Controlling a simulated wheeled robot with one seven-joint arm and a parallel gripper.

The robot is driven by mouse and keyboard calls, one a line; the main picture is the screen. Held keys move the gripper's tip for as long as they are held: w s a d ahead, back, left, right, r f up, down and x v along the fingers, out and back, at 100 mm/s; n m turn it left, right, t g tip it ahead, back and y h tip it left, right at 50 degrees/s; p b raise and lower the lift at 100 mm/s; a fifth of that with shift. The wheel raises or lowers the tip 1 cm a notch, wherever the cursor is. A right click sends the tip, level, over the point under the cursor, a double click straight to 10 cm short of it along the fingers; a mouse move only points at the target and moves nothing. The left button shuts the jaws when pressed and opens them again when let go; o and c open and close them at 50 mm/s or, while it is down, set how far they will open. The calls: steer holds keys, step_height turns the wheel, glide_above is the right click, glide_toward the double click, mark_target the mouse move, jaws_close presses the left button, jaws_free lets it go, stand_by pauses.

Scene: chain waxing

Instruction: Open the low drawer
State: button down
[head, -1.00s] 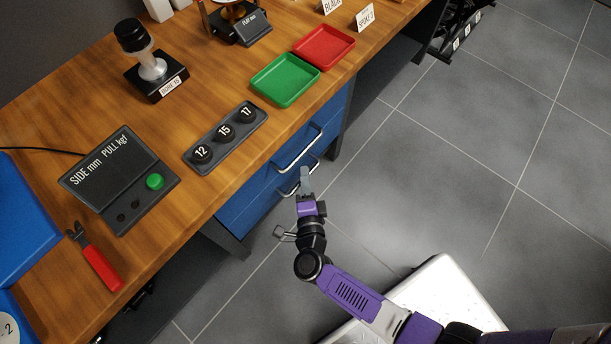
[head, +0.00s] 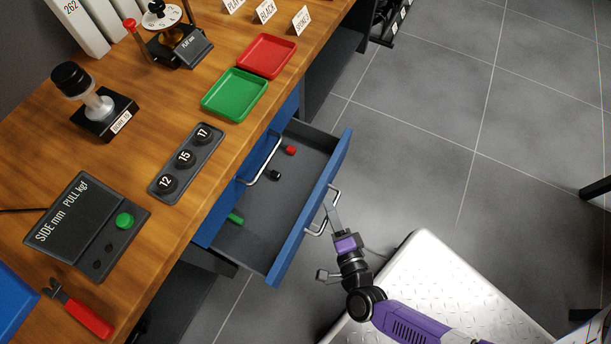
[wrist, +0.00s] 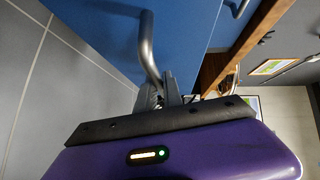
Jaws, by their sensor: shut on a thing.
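The low drawer (head: 296,231) is blue-fronted and stands pulled well out from under the wooden bench in the head view. Its grey inside shows a red piece (head: 290,150), a black piece (head: 274,175) and a green piece (head: 236,218). My gripper (head: 331,211) is at the drawer's front, shut on its metal bar handle (head: 320,227). In the wrist view the handle (wrist: 147,45) runs down to my gripper's fingers (wrist: 160,97) in front of the blue drawer face (wrist: 105,25). The fingertips are partly hidden there.
The upper drawer's handle (head: 262,163) is above the open drawer; that drawer looks shut. The bench top (head: 130,165) carries a green tray (head: 235,95), a red tray (head: 267,56) and a gauge box (head: 85,225).

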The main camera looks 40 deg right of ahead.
steer(key=s+d, duration=0.3)
steer(key=s, duration=0.8)
steer(key=shift+d, duration=0.25)
steer(key=c, duration=1.5)
jaws_free()
steer(key=p+v, duration=0.1)
steer(key=v, duration=0.6)
steer(key=shift+s+a, duration=0.2)
steer(key=shift+s, duration=0.15)
